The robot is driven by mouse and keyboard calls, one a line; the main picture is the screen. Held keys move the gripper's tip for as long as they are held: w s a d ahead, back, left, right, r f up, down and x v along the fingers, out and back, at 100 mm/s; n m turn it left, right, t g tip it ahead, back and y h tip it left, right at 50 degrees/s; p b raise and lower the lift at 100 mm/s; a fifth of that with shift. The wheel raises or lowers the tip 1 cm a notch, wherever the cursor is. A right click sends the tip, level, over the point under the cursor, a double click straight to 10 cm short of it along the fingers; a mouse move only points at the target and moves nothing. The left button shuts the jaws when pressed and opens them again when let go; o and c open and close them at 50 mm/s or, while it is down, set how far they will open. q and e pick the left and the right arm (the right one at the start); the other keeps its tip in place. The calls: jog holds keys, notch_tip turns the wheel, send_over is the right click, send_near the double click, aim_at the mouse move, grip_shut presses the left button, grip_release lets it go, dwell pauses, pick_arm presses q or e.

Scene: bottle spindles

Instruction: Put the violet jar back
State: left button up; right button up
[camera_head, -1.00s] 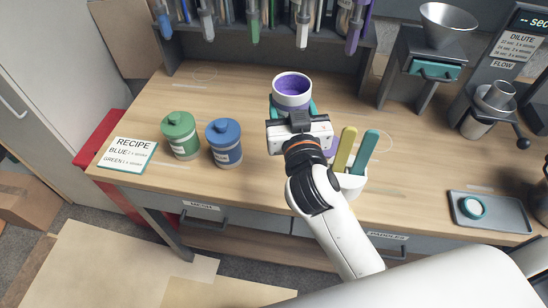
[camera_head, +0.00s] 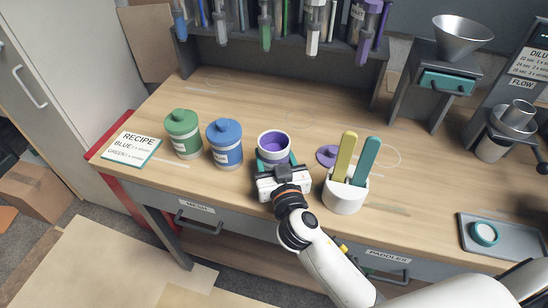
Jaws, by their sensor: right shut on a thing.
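The violet jar (camera_head: 274,146) is white with a violet rim and inside, and it is uncovered. It is upright near the front of the bench, just right of the blue jar (camera_head: 225,143). My right gripper (camera_head: 279,168) is shut on it from the front side, with teal fingers at its sides. The jar's lower part is hidden by the gripper, so I cannot tell whether it touches the bench. A violet lid (camera_head: 327,155) lies on the bench to the right. My left gripper is not in view.
A white holder (camera_head: 345,194) with yellow and teal paddles stands close right of my gripper. The bench behind is clear.

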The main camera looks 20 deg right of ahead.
jog(key=shift+f, duration=0.2)
jog(key=o, duration=0.8)
jog(key=shift+f, duration=0.1)
jog(key=o, duration=0.3)
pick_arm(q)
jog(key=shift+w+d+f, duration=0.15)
pick_arm(e)
jog(key=shift+o, duration=0.7)
